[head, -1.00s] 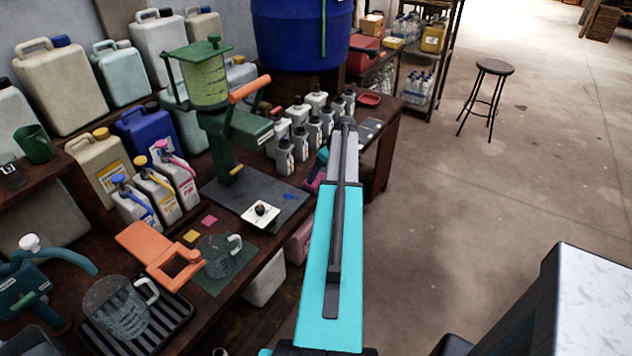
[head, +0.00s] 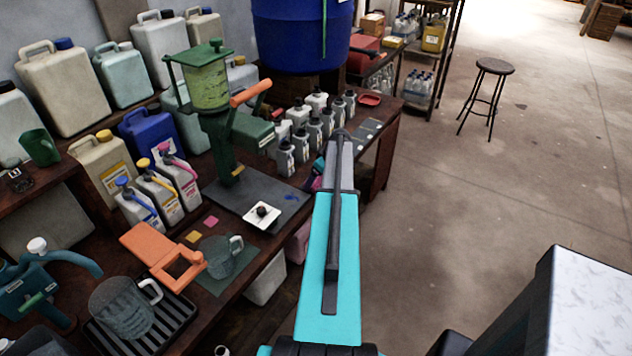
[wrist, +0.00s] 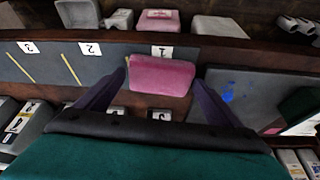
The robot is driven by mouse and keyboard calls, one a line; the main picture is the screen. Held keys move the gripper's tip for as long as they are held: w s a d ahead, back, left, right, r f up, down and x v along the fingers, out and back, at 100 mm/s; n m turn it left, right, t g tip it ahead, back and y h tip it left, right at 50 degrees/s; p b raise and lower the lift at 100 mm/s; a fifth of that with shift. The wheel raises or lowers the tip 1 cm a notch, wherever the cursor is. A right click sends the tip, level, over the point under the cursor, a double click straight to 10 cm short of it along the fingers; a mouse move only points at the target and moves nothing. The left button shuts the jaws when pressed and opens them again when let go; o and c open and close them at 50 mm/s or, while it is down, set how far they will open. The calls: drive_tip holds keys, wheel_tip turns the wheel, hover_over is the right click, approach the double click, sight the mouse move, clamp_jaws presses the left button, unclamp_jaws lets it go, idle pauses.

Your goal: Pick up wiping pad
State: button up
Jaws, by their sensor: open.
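The wiping pad appears to be a pink block (wrist: 162,75) near the bench edge in the wrist view, beside a grey mat with a blue smudge. My gripper (wrist: 160,77) is open, with its purple fingers on the left and right of the pad. I cannot tell whether either finger touches it.
Grey bottles (head: 285,160) stand in rows on the bench near my arm. A green press (head: 225,140) and white dish (head: 262,215) are further left. Open floor lies right, with a stool (head: 490,75).

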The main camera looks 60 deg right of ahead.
drive_tip(key=shift+w+f, duration=0.1)
drive_tip(key=shift+f, duration=0.15)
idle(0.4)
drive_tip(key=c, duration=0.8)
drive_tip(key=shift+r, duration=0.25)
drive_tip(key=shift+r+b, duration=0.75)
drive_tip(key=shift+r, duration=0.15)
drive_tip(key=s+a+r+b, duration=0.1)
drive_tip(key=s+a, duration=0.2)
drive_tip(key=s, duration=0.1)
drive_tip(key=s+a+b, duration=0.2)
drive_tip(key=s+a, duration=0.1)
drive_tip(key=s, duration=0.1)
drive_tip(key=s+a+r+b, duration=0.1)
drive_tip(key=s+a+b, duration=0.1)
drive_tip(key=s, duration=0.3)
drive_tip(key=shift+a+r, duration=0.35)
drive_tip(key=shift+a, duration=0.4)
drive_tip(key=o, duration=0.5)
drive_tip(key=shift+w, duration=0.1)
drive_tip(key=c, duration=0.4)
